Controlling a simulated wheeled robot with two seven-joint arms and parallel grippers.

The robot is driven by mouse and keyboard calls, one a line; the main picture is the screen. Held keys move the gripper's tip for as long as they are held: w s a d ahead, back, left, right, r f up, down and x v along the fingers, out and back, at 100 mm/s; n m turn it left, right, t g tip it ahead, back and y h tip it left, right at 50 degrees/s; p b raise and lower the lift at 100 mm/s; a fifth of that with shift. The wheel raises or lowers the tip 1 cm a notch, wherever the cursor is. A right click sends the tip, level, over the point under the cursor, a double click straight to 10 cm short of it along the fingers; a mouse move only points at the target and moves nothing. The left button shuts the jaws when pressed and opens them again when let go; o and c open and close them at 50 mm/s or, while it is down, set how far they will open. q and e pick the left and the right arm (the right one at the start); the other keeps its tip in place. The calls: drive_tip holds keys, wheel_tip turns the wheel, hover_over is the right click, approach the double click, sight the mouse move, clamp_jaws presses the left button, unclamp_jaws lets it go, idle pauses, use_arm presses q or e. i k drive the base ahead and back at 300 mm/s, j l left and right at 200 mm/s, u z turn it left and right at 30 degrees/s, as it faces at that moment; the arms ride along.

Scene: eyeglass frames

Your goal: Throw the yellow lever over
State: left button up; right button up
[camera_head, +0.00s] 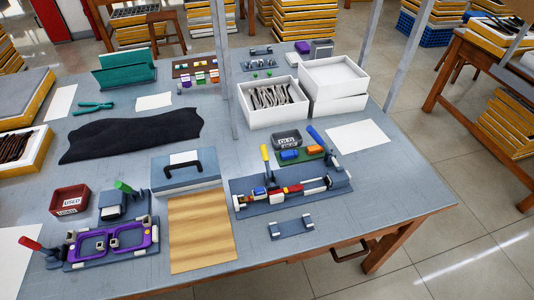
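The yellow lever (265,154) stands nearly upright, leaning slightly left, at the left part of a blue-grey fixture (291,190) on the table. Its lower end meets small coloured parts on the fixture, including a red block (293,189) and white pieces. A blue-handled lever (319,138) rises at the fixture's right end and slants up to the left. Neither of my grippers is in view, and nothing touches the yellow lever.
A green board (311,160) with blue and orange blocks and a dark labelled bin (286,138) stand just behind the fixture. A grey bracket (291,227) lies in front. A wooden board (201,232) and handled grey box (186,173) are left. The table's front right is clear.

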sight(263, 148)
drive_tip(key=k+j+z, duration=0.15)
drive_tip(key=z, duration=0.2)
drive_tip(key=k+j+z, duration=0.2)
drive_tip(key=z, duration=0.15)
drive_tip(key=k+z, duration=0.2)
drive_tip(key=z, duration=0.15)
